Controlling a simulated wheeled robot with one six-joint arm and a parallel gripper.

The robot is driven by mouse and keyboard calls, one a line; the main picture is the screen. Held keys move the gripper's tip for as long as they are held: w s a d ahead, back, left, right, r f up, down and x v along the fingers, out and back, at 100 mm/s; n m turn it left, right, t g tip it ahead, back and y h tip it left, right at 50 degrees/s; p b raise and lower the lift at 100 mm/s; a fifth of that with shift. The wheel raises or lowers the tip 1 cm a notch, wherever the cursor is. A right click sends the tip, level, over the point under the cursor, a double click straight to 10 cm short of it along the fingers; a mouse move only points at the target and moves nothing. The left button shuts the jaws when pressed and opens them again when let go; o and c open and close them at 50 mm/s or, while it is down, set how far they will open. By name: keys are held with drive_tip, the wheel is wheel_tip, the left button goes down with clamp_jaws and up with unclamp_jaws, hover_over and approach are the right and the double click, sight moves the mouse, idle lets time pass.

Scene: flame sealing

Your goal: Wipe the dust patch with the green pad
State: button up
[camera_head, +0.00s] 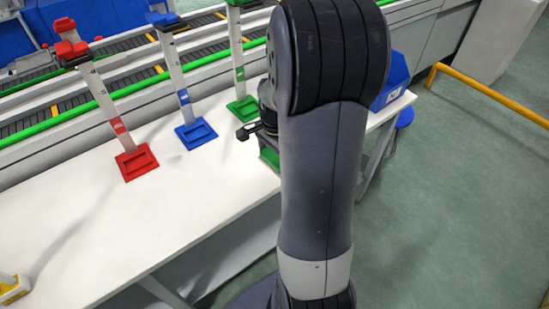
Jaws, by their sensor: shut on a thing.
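My gripper (263,134) shows only in part at the right end of the white table; my own arm hides the rest. A green piece, which looks like the green pad (269,157), shows just below it at the edge of my arm. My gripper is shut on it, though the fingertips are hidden. I cannot tell whether the pad touches the table. I cannot clearly make out the dust patch on the table; part of the surface is behind my arm.
Stands with red (137,161), blue (196,133) and green (244,109) bases rise along the back of the white table (110,230). A blue bin (391,84) is at the right end. A yellow-and-white object (13,288) is at front left. The table's middle is clear.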

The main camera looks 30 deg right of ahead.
drive_tip(key=shift+r+p, duration=0.75)
drive_tip(key=shift+r, duration=0.5)
